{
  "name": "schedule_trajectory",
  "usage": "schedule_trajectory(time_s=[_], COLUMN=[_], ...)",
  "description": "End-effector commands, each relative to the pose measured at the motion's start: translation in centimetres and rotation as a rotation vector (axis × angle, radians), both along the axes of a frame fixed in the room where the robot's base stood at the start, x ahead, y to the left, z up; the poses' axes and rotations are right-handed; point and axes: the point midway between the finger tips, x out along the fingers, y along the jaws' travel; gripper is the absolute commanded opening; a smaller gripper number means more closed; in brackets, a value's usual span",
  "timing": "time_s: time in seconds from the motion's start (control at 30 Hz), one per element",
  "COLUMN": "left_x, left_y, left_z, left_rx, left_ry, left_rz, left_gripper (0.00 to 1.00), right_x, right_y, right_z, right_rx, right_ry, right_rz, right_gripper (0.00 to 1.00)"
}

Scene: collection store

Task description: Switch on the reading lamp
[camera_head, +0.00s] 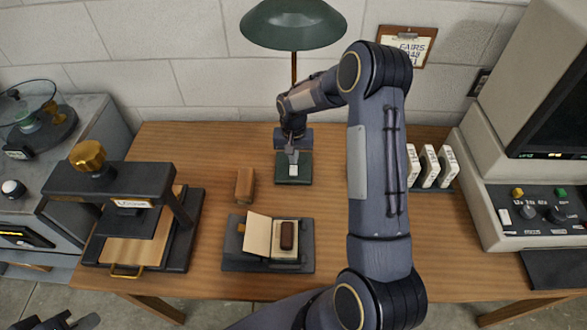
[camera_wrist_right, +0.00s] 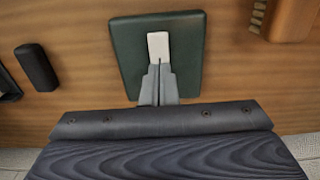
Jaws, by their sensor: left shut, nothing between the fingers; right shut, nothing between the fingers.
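The reading lamp has a dark green shade (camera_head: 293,24) on a brass-coloured stem at the back of the desk. Its square green base (camera_head: 304,177) carries a pale rocker switch (camera_head: 293,171). In the right wrist view the base (camera_wrist_right: 126,55) and the white switch (camera_wrist_right: 158,44) lie straight ahead. My right gripper (camera_head: 293,157) is shut and empty, its fingertips (camera_wrist_right: 158,68) pointing down over the base at the near edge of the switch. I cannot tell whether they touch it. My left gripper (camera_head: 70,322) is shut and only partly in view at the bottom left.
A wooden block (camera_head: 245,185) and a book cradle (camera_head: 240,262) stand left and front of the base. A press (camera_head: 120,190) is at the left, white boxes (camera_head: 429,166) and a grey reader machine (camera_head: 480,185) at the right. My right arm hides part of the desk.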

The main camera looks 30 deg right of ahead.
Motion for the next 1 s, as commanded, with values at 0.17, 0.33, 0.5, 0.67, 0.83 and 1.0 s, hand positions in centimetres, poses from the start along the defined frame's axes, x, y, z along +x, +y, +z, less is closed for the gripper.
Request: schedule_trajectory(time_s=[0.17,0.33,0.5,0.67,0.83,1.0], left_x=[0.0,0.0,0.0,0.0,0.0,0.0], left_y=[0.0,0.0,0.0,0.0,0.0,0.0], left_z=[1.0,1.7,2.4,2.6,2.5,2.5], left_rx=[0.000,0.000,0.000,0.000,0.000,0.000], left_ry=[0.000,0.000,0.000,0.000,0.000,0.000], left_rz=[0.000,0.000,0.000,0.000,0.000,0.000], left_gripper=[0.00,0.00,0.00,0.00,0.00,0.00], right_x=[0.0,0.0,0.0,0.0,0.0,0.0], right_y=[0.0,0.0,0.0,0.0,0.0,0.0], right_z=[1.7,3.1,4.5,4.9,4.8,4.8], right_rx=[-0.001,-0.001,0.000,0.000,0.000,0.001], right_ry=[0.001,-0.001,0.000,0.001,0.001,0.001], right_rz=[0.000,-0.001,-0.001,0.000,0.000,0.000], right_gripper=[0.00,0.00,0.00,0.00,0.00,0.00])
